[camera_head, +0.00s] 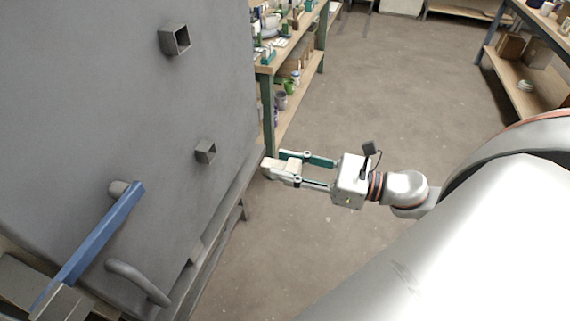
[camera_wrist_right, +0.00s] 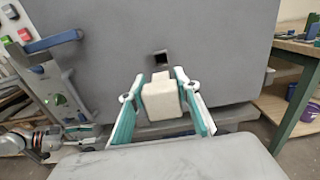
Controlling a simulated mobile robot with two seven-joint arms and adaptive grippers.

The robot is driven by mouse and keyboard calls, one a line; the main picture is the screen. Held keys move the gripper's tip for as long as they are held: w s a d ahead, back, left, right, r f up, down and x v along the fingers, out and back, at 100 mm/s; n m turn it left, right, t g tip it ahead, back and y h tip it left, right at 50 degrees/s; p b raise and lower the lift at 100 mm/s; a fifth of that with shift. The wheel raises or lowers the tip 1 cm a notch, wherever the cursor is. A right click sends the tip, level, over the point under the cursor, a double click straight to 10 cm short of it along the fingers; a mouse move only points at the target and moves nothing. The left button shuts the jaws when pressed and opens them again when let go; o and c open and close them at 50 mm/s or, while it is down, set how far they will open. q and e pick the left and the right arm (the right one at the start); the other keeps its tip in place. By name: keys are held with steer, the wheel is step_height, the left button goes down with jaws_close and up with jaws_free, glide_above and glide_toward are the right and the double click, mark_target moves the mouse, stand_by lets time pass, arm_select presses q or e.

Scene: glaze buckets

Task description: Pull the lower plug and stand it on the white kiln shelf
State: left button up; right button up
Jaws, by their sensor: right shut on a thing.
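My right gripper (camera_head: 283,168) is shut on a cream block-shaped plug (camera_head: 272,166), held in the air to the right of the kiln wall (camera_head: 100,100), clear of it. In the right wrist view the plug (camera_wrist_right: 161,98) sits between the teal-padded fingers, its narrower end towards the kiln. Beyond it is a dark square opening (camera_wrist_right: 160,57). In the head view the kiln wall has an upper square port (camera_head: 175,40) and a lower one (camera_head: 205,152). My left gripper (camera_wrist_right: 76,131) is small and unclear in the wrist view. I cannot make out a white kiln shelf.
A blue bar handle (camera_head: 100,235) and a grey curved handle (camera_head: 138,280) stick out from the kiln. A green-legged workbench (camera_head: 268,115) with jars stands behind my right gripper. Wooden shelving (camera_head: 525,85) is at the far right. The floor between is clear.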

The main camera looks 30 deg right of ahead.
mark_target(299, 169)
steer(key=shift+b+v, duration=0.45)
steer(key=shift+v, duration=2.35)
steer(key=shift+b+v, duration=0.3)
steer(key=shift+v, duration=1.15)
steer(key=shift+w, duration=0.1)
